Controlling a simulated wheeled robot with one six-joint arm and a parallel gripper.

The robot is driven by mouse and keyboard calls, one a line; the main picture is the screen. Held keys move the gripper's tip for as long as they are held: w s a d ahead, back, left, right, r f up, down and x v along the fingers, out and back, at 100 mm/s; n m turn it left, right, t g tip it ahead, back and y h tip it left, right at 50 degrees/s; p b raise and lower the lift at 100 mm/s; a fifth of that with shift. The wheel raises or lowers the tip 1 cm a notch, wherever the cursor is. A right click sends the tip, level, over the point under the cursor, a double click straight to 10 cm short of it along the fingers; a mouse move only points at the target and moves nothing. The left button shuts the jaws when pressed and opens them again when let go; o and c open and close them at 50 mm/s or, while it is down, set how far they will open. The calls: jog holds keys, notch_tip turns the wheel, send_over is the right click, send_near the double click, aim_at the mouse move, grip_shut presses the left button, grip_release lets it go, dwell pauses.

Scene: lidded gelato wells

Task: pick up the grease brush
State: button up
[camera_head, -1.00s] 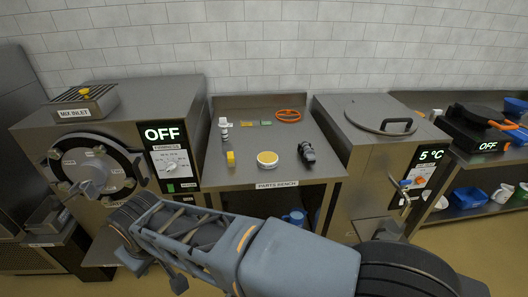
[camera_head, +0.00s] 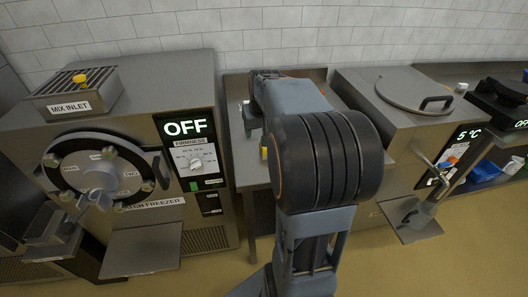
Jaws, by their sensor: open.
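I cannot make out the grease brush in this view; my arm hides most of the parts bench (camera_head: 245,172) top. My arm reaches over the bench, with its dark wrist end near the back edge. A white item (camera_head: 246,116) shows only in part at the bench's left side, beside the arm. A small yellow piece (camera_head: 263,152) peeks out nearer the front, also partly covered.
The batch freezer (camera_head: 190,90), its display reading OFF, stands left of the bench with its round door facing me. A lidded steel cabinet (camera_head: 375,110) reading 5 °C stands close on the right. A tiled wall (camera_head: 270,30) closes the back. Floor is clear at right front.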

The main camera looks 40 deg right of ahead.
aim_at(264, 151)
jog(key=w+d+f, duration=0.1)
jog(key=f, duration=0.1)
jog(key=w+d+f, duration=0.1)
jog(key=d+f, duration=0.1)
jog(key=f, duration=0.1)
jog(key=w+d+f, duration=0.1)
jog(key=f, duration=0.2)
jog(key=shift+d, duration=0.15)
jog(key=shift+s+p+x, duration=0.15)
jog(key=shift+p+x, duration=0.1)
jog(key=shift+x, duration=1.25)
jog(key=shift+s+p+x, duration=0.15)
jog(key=shift+p+x, duration=0.1)
jog(key=shift+x, duration=1.25)
jog(key=shift+f, duration=0.1)
jog(key=c, duration=1)
